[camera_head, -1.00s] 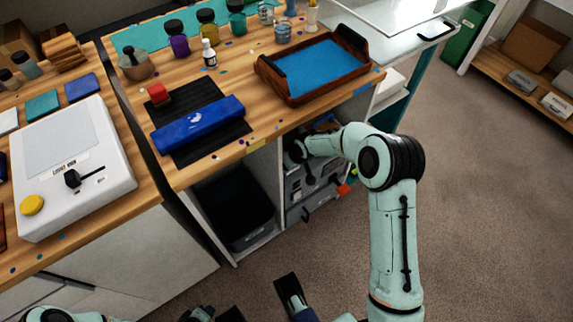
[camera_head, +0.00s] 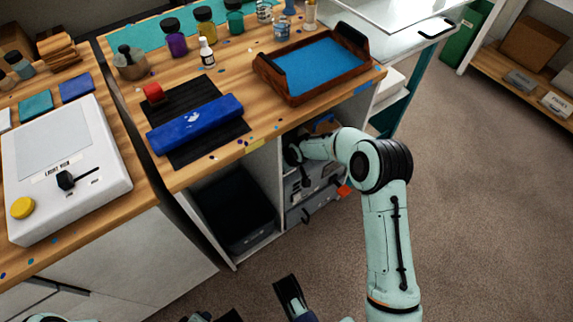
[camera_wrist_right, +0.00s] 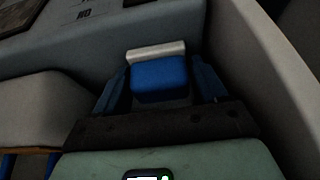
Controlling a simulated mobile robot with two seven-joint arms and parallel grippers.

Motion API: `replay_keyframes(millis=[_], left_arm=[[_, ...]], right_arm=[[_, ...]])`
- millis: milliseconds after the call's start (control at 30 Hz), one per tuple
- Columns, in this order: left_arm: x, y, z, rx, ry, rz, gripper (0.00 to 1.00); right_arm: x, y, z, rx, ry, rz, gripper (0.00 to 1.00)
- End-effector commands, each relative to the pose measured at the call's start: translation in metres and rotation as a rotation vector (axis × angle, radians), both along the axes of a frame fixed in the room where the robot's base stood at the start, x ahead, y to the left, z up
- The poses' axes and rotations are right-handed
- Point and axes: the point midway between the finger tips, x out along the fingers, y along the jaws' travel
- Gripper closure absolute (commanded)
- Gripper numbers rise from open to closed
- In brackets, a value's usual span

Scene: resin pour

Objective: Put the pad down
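The pad, a blue block with a pale strip along its far edge (camera_wrist_right: 158,80), is between the fingers of my right gripper (camera_wrist_right: 160,85) in the right wrist view. The fingers stand apart on either side, very close to it. I cannot tell whether they press on it or what lies under it. In the head view my right arm reaches into the compartment below the bench, and the gripper and pad are hidden there. My left gripper (camera_head: 260,302) is at the bottom edge, its dark fingers apart with nothing seen between them.
The wooden bench (camera_head: 262,118) carries a blue-lined tray (camera_head: 266,80), a blue roll (camera_head: 195,124) on a black mat and several bottles. Grey drawers (camera_head: 318,200) and a black bin (camera_head: 235,208) are below. Compartment walls enclose the right gripper closely (camera_wrist_right: 262,75).

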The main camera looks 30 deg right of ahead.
Motion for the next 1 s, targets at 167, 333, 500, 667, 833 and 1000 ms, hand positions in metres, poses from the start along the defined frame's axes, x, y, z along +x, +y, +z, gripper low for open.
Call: replay_keyframes(millis=[167,333,500,667,833,1000], left_arm=[[0.000,0.000,0.000,0.000,-0.001,0.000,0.57],[0.001,0.000,0.001,0.000,-0.003,0.001,0.57],[0.005,-0.002,0.010,-0.001,-0.020,-0.002,0.57],[0.002,-0.008,0.023,-0.012,-0.018,-0.012,0.57],[-0.014,-0.016,0.032,-0.033,0.025,-0.028,0.57],[-0.025,-0.021,0.038,-0.047,0.055,-0.040,0.57]], right_arm=[[0.000,0.000,0.000,0.000,0.000,0.000,0.11],[0.000,0.000,0.001,0.000,0.000,0.000,0.11],[-0.003,-0.001,0.016,-0.001,-0.003,0.000,0.11],[-0.016,-0.002,0.048,-0.002,-0.005,0.000,0.11],[-0.031,-0.003,0.082,-0.001,-0.004,0.000,0.11],[-0.041,-0.004,0.105,-0.001,-0.002,0.001,0.11]])
